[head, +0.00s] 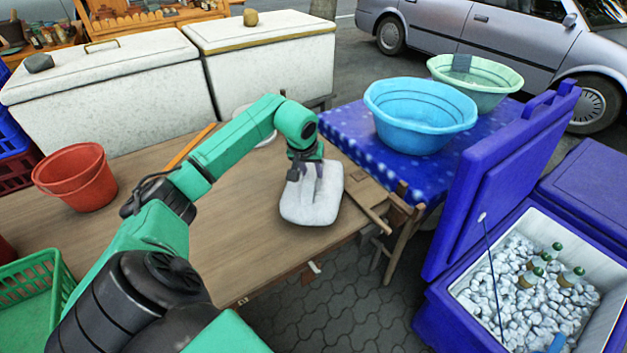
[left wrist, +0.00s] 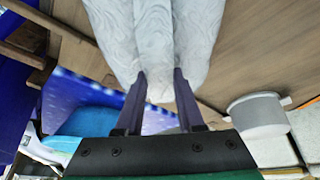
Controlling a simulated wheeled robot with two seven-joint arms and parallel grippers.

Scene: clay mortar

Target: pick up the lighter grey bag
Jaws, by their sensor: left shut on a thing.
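The light grey bag (head: 312,207) is a pale, soft, rounded pillow shape at the right end of the brown wooden table (head: 240,230). My left gripper (head: 305,178) reaches down onto it from above and is shut on its top part. In the left wrist view my two dark fingers (left wrist: 160,95) pinch a gathered fold of the bag (left wrist: 155,35), which bulges out beyond them. I cannot tell whether the bag touches the table. My right gripper is not in view.
A red bucket (head: 77,180) stands on the table at left. A pale pot (left wrist: 257,117) is beyond the arm. A blue-covered table with a blue basin (head: 420,112) and green basin (head: 490,78) is at right, near an open blue cooler (head: 440,310). White chests (head: 110,95) line the back.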

